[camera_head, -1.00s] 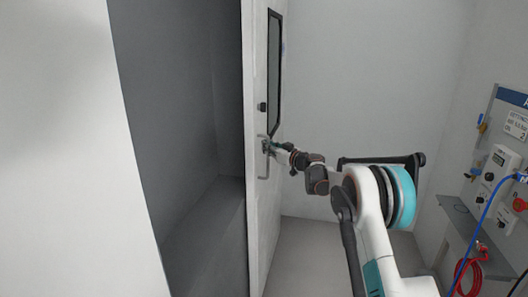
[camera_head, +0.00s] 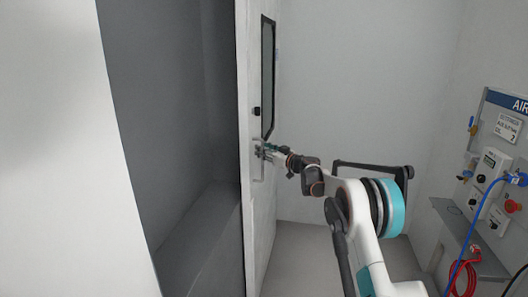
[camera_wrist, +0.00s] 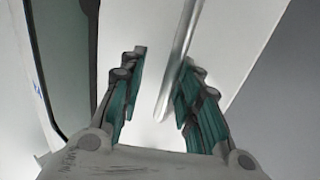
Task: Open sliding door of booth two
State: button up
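The sliding door (camera_head: 262,215) is a pale panel seen at a steep angle, with a tall dark-framed window (camera_head: 268,80) and a small black fitting above the handle. Its handle (camera_head: 257,172) is an upright metal bar; it also shows in the wrist view (camera_wrist: 183,45). My gripper (camera_head: 263,152) is at the upper part of the handle. In the wrist view my gripper (camera_wrist: 163,60) has its green-padded fingers apart, with the bar running between them, closer to the right finger. Contact with the bar is unclear.
A dark grey recess (camera_head: 170,120) lies left of the door, beside a white wall panel (camera_head: 60,150). At right, an air station panel (camera_head: 490,175) carries gauges, a blue hose (camera_head: 472,235) and a coiled red hose (camera_head: 462,275). Grey floor (camera_head: 300,255) shows beyond my arm.

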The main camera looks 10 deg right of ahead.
jog(key=v, duration=1.2)
jog(key=shift+a, duration=0.1)
jog(key=s+a+r+m+g+h, duration=0.1)
jog(key=s+a+r+g, duration=0.15)
jog(key=s, duration=0.65)
jog(key=s+a+r+m+g+h, duration=0.1)
jog(key=s+a+r+h, duration=0.2)
jog(key=s, duration=0.6)
jog(key=s+a+r+m+g, duration=0.1)
jog(key=s+a+r+g, duration=0.2)
jog(key=s, duration=0.6)
jog(key=s+d+f+m+h, duration=0.1)
jog(key=s+d+f+h, duration=0.1)
jog(key=s, duration=0.8)
jog(key=s+d+f+m+h, duration=0.1)
jog(key=s+f, duration=0.3)
jog(key=s, duration=0.7)
jog(key=s+d+f+m+h, duration=0.2)
jog(key=s+d+f+h, duration=0.1)
jog(key=s, duration=0.8)
jog(key=shift+d+f+g+h, duration=0.3)
jog(key=shift+d+f+g, duration=0.15)
jog(key=shift+d, duration=0.1)
